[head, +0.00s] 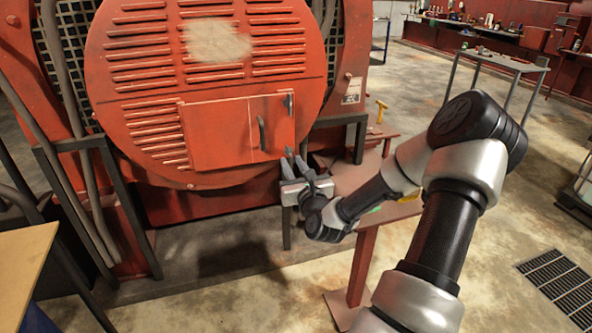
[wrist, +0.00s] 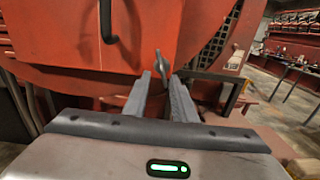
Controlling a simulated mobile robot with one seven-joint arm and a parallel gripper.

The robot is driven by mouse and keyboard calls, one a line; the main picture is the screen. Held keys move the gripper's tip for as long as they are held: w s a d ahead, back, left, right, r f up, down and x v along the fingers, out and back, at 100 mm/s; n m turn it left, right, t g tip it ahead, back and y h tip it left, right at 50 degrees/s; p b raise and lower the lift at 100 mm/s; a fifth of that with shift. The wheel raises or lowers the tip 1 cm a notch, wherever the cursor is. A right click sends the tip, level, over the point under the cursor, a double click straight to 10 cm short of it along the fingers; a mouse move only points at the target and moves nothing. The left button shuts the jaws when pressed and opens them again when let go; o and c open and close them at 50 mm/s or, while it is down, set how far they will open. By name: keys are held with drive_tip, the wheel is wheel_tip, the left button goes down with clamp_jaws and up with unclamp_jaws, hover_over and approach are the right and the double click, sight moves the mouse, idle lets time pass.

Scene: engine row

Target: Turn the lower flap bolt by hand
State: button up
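The red rectangular flap (head: 222,132) is closed on the round louvred machine front. A dark handle (head: 262,134) is on it and also shows in the wrist view (wrist: 107,22). The upper flap bolt (head: 289,103) is a small grey wing at the flap's right edge. The lower flap bolt (wrist: 161,66) stands roughly upright at the flap's lower right corner. My gripper (head: 292,160) is at this corner; in the wrist view its fingers (wrist: 161,78) are apart, with the bolt seen between or just beyond the tips. Contact cannot be told.
A dark metal frame (head: 337,121) stands just right of the flap. A red bench (head: 378,207) with a yellow-handled tool (head: 381,108) is below and right. A wooden tabletop (head: 24,272) is at lower left. Open floor lies to the right.

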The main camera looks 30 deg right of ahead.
drive_tip(key=p+v, duration=0.8)
drive_tip(key=v, duration=0.9)
drive_tip(key=shift+s, duration=0.2)
